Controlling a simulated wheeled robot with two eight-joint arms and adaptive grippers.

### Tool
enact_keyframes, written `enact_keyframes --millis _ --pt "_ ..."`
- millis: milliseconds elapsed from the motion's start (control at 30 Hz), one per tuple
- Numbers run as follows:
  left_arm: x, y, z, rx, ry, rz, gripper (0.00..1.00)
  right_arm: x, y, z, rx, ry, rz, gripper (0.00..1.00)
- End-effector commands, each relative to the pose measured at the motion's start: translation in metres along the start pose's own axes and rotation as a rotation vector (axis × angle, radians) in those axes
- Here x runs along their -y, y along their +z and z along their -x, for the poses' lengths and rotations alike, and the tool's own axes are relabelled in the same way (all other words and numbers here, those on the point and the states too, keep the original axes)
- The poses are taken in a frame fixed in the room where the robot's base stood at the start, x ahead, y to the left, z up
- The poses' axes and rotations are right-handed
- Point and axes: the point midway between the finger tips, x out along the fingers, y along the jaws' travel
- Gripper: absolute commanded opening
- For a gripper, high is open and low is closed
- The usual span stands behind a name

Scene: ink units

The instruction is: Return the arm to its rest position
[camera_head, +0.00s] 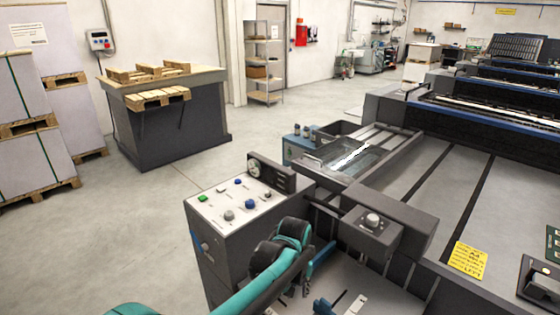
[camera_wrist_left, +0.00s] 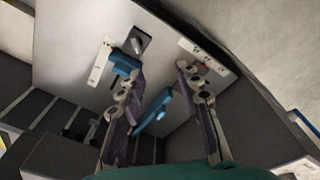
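My left arm, teal and black (camera_head: 285,262), comes in from the bottom left in the head view. It reaches beside the grey press console and over the machine's ink unit. My left gripper (camera_head: 305,282) is small and partly covered by its own wrist there. In the left wrist view the left gripper (camera_wrist_left: 157,78) has its two fingers well apart. A blue lever-like part (camera_wrist_left: 155,112) shows between the fingers, and another blue part is by the left fingertip. I cannot tell whether either touches a finger. My right gripper is not in view.
The control console (camera_head: 240,200) with coloured buttons stands close to the arm. A dark box with a knob (camera_head: 372,220) and a yellow note (camera_head: 468,260) are to the right. Open floor (camera_head: 110,240) lies left, before a pallet-topped block (camera_head: 175,130).

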Motion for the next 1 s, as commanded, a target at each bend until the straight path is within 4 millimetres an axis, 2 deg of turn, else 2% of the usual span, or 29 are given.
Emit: enact_keyframes --millis 33,200,500,800,1000 --pt "0.016 0.005 0.014 -0.022 0.007 0.005 0.34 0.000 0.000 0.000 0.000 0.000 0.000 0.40" --pt "0.062 0.023 0.050 -0.105 0.026 0.002 0.34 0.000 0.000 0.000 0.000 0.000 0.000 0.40" --pt "0.136 0.073 0.090 -0.257 0.030 -0.005 0.34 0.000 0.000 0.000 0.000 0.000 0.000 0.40" --pt "0.194 0.133 0.099 -0.410 -0.001 -0.014 0.34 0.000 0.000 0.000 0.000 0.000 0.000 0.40" --pt "0.216 0.161 0.092 -0.485 -0.030 -0.021 0.34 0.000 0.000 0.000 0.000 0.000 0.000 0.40"
